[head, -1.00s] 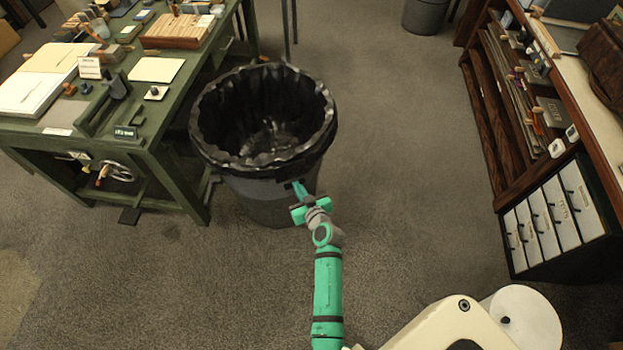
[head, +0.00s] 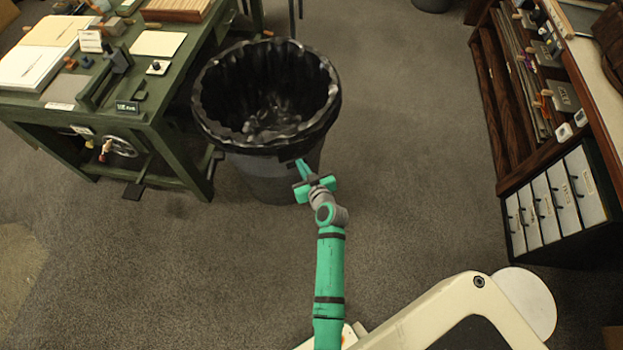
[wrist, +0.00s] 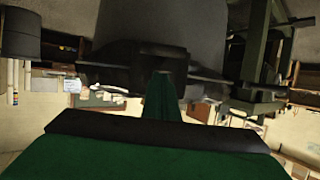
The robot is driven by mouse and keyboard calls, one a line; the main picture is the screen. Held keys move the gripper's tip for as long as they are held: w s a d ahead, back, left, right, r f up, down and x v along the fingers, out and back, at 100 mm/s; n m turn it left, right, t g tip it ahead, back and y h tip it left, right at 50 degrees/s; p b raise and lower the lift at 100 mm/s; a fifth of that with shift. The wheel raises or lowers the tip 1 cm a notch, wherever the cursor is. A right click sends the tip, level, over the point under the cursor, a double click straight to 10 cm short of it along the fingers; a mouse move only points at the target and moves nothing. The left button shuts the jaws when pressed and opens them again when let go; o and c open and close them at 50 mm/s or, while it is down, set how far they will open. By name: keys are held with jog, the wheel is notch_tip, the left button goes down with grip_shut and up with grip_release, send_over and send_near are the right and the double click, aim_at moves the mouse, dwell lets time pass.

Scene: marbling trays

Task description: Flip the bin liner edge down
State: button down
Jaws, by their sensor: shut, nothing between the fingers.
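A round grey bin (head: 262,178) stands on the carpet near the top middle of the head view. A black liner (head: 318,123) lines it and is folded over its rim all round. My green gripper (head: 302,166) is at the near side of the bin, just below the hanging liner edge. Its fingers are together and hold nothing. I cannot tell whether the fingertips touch the liner. In the wrist view the fingers (wrist: 162,82) point at the dark liner edge (wrist: 140,78), with the grey bin wall (wrist: 165,25) behind.
A green workbench (head: 150,110) with trays and tools stands close to the bin's left. A wooden shelf unit (head: 490,90) and white-fronted drawers (head: 560,205) stand at the right. The carpet between bin and shelves is clear.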

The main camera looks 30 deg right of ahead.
jog(key=v, duration=1)
jog(key=shift+s+r, duration=0.1)
jog(key=shift+s, duration=0.05)
jog(key=s+a, duration=1.2)
jog(key=s, duration=0.2)
jog(key=s+a+r+n+t+y, duration=0.1)
jog(key=s+a+r+y, duration=0.1)
jog(key=s+a+r, duration=1)
jog(key=shift+s+a+r+n+t, duration=0.35)
jog(key=shift+s+r, duration=0.4)
jog(key=shift+s, duration=0.4)
jog(key=shift+w, duration=0.1)
